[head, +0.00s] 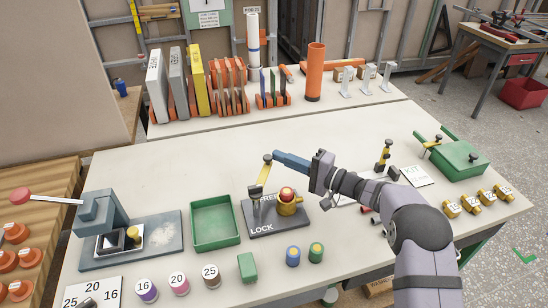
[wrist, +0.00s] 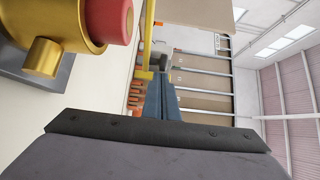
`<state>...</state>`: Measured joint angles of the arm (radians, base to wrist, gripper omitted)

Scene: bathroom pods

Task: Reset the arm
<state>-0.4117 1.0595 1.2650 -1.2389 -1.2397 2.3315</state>
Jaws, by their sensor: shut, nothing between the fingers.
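My gripper (head: 277,156) is shut and empty, reaching left above the table with its blue fingers together. In the wrist view its fingers (wrist: 160,98) point away from the camera. Below the fingertips stands a fixture on a dark plate (head: 275,228) marked FREE and LOCK. It has a brass body (head: 289,208) with a red knob (head: 287,193) and a yellow lever (head: 264,172) that rises towards the fingertips. I cannot tell whether the fingertips touch the lever. The brass body (wrist: 70,22) and red knob (wrist: 117,20) also fill the upper left of the wrist view.
A green tray (head: 214,247) and a grey press (head: 100,222) stand left of the fixture. Several labelled rollers and a green block (head: 247,267) line the front edge. A green box (head: 455,157) is at the right. A rack row with an orange tube (head: 315,72) stands behind.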

